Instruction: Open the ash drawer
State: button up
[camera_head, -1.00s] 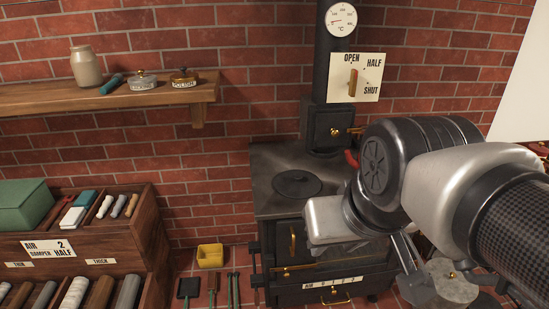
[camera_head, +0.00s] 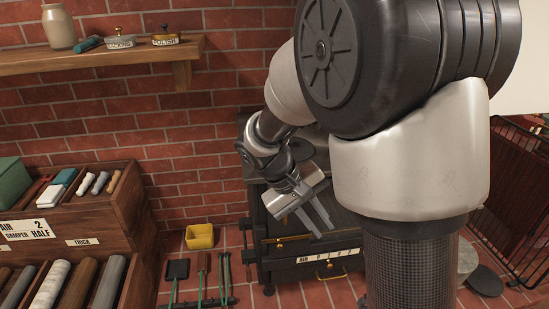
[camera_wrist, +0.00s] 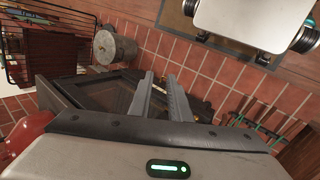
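The black stove (camera_head: 275,228) stands against the brick wall, partly hidden behind my arm. Low on its front is the ash drawer (camera_head: 318,274), with a brass handle (camera_head: 332,275) below the white air-scale strip (camera_head: 328,256). The drawer looks shut. My gripper (camera_head: 325,230) is open and empty, in front of the stove and above the drawer handle in the picture, apart from it. In the wrist view its two fingers (camera_wrist: 160,77) are parallel with a gap between them, pointing toward the dark stove (camera_wrist: 105,95). The drawer handle is not clear there.
A wooden bin unit (camera_head: 120,205) stands left. A yellow tray (camera_head: 200,237) and several hearth tools (camera_head: 201,275) are on the floor beside the stove. A wire guard (camera_head: 515,195) stands right. A metal bucket (camera_wrist: 113,46) shows in the wrist view. A shelf (camera_head: 90,55) is above.

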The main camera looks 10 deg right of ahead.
jog(key=w+f+n+h+b, duration=0.2)
jog(key=w+f+h+b, duration=0.15)
jog(key=f, duration=0.75)
jog(key=w+f+n+h+b, duration=0.1)
jog(key=w+f+h+b, duration=0.2)
jog(key=f, duration=0.9)
jog(key=n+t+h+b, duration=0.2)
jog(key=n+t+b, duration=0.3)
send_near(335, 277)
jog(key=b+x, duration=0.1)
jog(key=x, duration=0.2)
jog(key=b+x, duration=0.1)
jog(key=x, duration=0.3)
jog(key=b+x, duration=0.1)
jog(key=x, duration=0.2)
jog(key=shift+d+f, duration=0.1)
jog(key=shift+f, duration=0.25)
grip_shut()
